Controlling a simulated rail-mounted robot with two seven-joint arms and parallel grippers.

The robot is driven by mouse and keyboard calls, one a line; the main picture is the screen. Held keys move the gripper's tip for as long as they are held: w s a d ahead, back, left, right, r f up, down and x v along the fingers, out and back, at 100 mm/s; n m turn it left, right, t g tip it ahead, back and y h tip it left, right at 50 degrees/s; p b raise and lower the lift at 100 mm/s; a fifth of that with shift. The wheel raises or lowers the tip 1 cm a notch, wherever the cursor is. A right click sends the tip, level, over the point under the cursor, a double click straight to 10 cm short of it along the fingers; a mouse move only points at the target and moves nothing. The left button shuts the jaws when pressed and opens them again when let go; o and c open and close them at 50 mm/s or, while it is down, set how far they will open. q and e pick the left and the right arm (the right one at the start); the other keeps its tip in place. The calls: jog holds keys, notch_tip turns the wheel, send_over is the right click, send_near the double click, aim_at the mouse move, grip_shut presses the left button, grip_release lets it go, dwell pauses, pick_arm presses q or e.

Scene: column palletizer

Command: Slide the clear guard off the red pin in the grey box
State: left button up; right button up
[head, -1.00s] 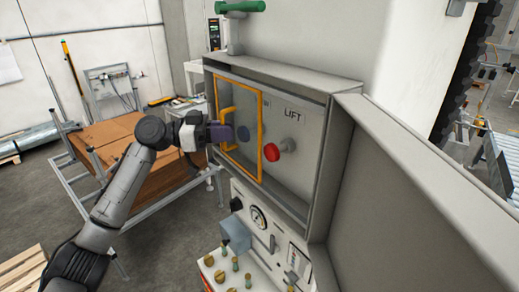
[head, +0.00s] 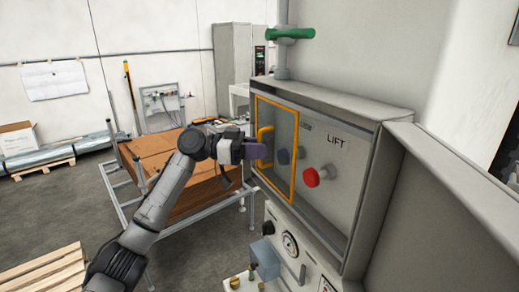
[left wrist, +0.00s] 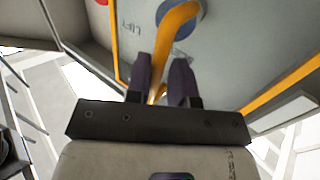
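The clear guard (head: 278,131) is a see-through panel in an orange frame. It sits on the left part of the open grey box (head: 362,112), over a dark blue knob (head: 284,156). The red pin (head: 311,177) stands to the right of the guard's right edge, uncovered in the head view. My left gripper (head: 258,149) is at the guard's orange handle (head: 265,143). In the left wrist view the fingers (left wrist: 161,82) lie on either side of the handle (left wrist: 178,20) and look shut on it. My right gripper is out of view.
A green handle (head: 288,34) is above the box. The box's open door (head: 455,205) stands at the right. A gauge panel (head: 290,244) is below. Cartons on a frame (head: 165,160) are behind my left arm.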

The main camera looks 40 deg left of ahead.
pick_arm(q)
jog(key=b+v, duration=0.4)
jog(key=v, duration=0.9)
jog(key=shift+s+a, duration=0.2)
jog(key=shift+a, duration=0.05)
